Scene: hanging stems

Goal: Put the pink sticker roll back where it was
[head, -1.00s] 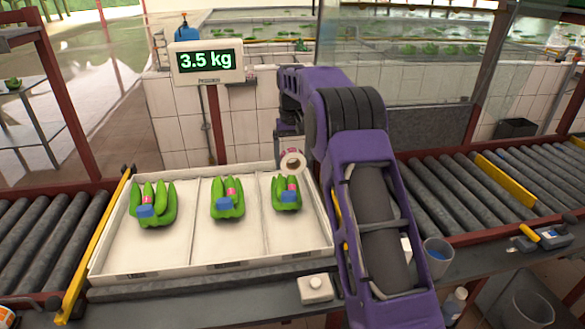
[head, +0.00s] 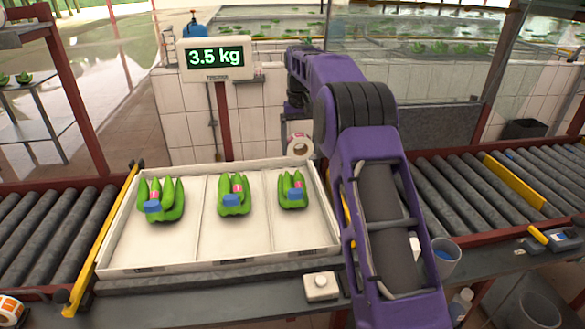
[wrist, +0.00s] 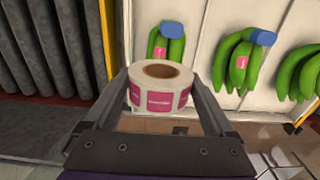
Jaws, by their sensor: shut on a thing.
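The pink sticker roll (wrist: 160,95) is a white roll with pink labels and a brown core. My gripper (wrist: 160,90) is shut on it, one finger on each side, in the wrist view. In the head view the roll (head: 300,146) is held up at the back right corner of the white tray (head: 208,245), level with the tray's far rim or above it. My arm hides most of the gripper there. The tray holds three green banana bunches with blue and pink marks: left (head: 160,201), middle (head: 234,196) and right (head: 292,192).
The scale display (head: 215,57) reads 3.5 kg behind the tray. A white button box (head: 320,286) and a grey cup (head: 446,258) stand on the front ledge. An orange-labelled roll (head: 9,309) is at the lower left. Roller conveyors (head: 450,195) flank the tray.

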